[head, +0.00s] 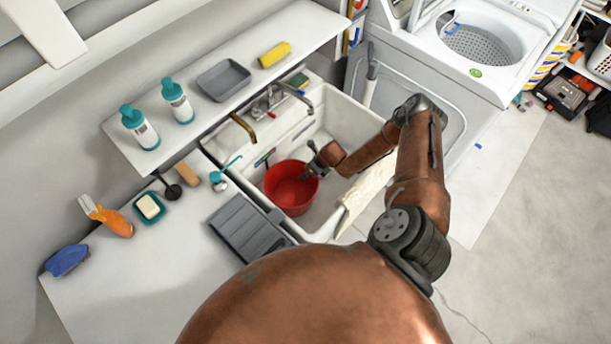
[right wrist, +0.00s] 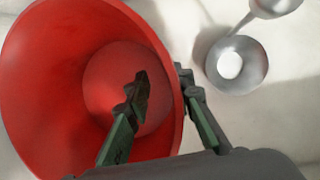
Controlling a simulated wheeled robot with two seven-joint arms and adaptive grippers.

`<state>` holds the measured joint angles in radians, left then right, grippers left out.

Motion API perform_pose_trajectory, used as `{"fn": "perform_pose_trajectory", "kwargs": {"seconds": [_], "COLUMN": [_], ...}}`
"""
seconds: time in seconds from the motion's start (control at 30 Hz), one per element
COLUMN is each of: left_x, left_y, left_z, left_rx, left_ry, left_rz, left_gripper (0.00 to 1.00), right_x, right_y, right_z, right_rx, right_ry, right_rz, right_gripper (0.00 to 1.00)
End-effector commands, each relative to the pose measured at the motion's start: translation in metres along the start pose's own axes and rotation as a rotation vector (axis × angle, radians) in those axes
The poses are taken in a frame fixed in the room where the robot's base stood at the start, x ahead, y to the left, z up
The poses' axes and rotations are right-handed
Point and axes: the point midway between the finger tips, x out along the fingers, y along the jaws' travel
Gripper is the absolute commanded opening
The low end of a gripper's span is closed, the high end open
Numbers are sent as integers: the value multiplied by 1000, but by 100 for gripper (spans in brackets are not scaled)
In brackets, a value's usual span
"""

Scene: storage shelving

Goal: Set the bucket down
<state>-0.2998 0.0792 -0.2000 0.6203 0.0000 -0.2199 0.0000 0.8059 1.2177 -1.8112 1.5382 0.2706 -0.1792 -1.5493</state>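The red bucket (head: 291,188) stands upright inside the white sink basin (head: 345,118), near its left side. It looks empty and seems to rest on the basin floor, though its base is hidden. My right gripper (head: 312,172) reaches down to the bucket's right rim. In the right wrist view, the bucket (right wrist: 60,85) fills the left half. The right gripper (right wrist: 160,85) has one finger inside the bucket and one outside, with the rim between them. A gap shows between the inner finger and the wall, so the gripper looks open. My left gripper is not in view.
A brass tap (head: 242,127) and a chrome tap (head: 270,100) stand behind the basin. A grey drainer (head: 250,228) lies at the basin's left edge. A pale cloth (head: 368,190) hangs over the front edge. A white washing machine (head: 490,45) stands to the right.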

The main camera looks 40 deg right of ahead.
Motion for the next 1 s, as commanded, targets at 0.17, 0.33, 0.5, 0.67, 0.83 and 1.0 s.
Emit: {"fn": "perform_pose_trajectory", "kwargs": {"seconds": [0.17,0.33,0.5,0.67,0.83,1.0], "left_x": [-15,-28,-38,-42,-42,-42], "left_y": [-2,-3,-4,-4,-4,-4], "left_z": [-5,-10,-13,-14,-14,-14], "left_rx": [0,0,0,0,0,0], "left_ry": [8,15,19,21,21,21], "left_rz": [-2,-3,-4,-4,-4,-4], "left_gripper": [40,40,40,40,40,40], "right_x": [-40,-78,-106,-120,-122,-122], "right_y": [-1,-1,-1,-1,0,-1], "right_z": [5,4,3,2,2,1], "right_rx": [-1,-1,0,0,-1,-1], "right_ry": [-5,-5,-4,-2,-2,-1], "right_rz": [-3,-3,-3,-2,-2,-2], "right_gripper": [22,22,22,22,22,22]}}
